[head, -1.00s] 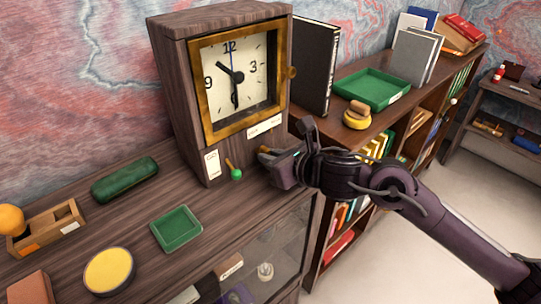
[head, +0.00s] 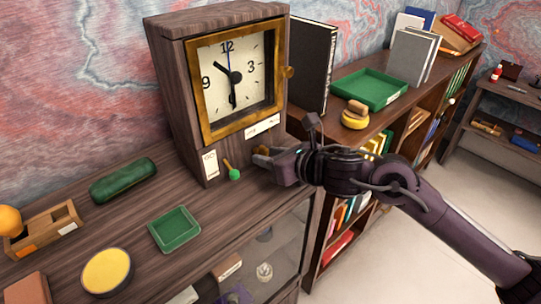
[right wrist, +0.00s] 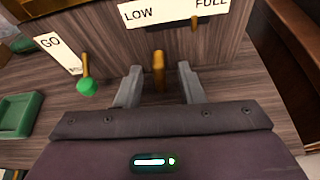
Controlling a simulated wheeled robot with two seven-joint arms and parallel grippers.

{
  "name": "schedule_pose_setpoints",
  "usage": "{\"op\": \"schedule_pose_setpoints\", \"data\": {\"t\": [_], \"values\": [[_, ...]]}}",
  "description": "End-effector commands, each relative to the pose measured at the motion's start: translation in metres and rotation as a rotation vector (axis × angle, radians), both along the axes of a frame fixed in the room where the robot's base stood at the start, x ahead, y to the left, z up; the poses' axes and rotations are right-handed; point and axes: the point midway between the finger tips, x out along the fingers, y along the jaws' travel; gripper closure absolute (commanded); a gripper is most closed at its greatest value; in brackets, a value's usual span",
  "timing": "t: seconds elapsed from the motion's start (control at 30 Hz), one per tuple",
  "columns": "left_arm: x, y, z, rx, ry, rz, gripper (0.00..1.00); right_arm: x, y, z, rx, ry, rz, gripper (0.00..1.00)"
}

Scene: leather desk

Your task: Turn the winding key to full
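The wooden clock (head: 172,90) stands on the desk, its gold-framed door shut over the dial. In the right wrist view a brass winding key (right wrist: 159,75) sticks out of its lower front, beneath the label strip (right wrist: 160,12) reading LOW at left and FULL at right. A small brown peg (right wrist: 194,23) sits under the FULL end. My right gripper (head: 262,156) is at the clock's lower front. In the right wrist view its two grey fingers are open on either side of the key, with gaps visible. My left gripper is out of view.
A green-knobbed lever (right wrist: 86,86) beside the GO label (right wrist: 58,52) is left of my right fingers. A green tray (head: 174,229), yellow-topped round tin (head: 107,270) and green case (head: 124,180) lie on the desk's left. A bookshelf stands at right.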

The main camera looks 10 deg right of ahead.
Motion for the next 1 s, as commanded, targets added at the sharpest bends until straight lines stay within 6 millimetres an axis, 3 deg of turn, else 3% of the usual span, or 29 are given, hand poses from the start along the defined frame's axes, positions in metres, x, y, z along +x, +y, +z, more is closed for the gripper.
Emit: {"op": "schedule_pose_setpoints", "data": {"t": [0.27, 0.7, 1.0], "values": [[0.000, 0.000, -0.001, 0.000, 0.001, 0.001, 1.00, -0.002, -0.002, 0.000, 0.000, 0.000, -0.001, 0.65], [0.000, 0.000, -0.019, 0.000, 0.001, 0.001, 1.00, -0.048, -0.039, 0.024, -0.002, -0.002, -0.001, 0.65], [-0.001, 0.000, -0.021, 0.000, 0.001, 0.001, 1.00, -0.057, -0.045, 0.029, -0.001, 0.001, 0.000, 0.65]]}}
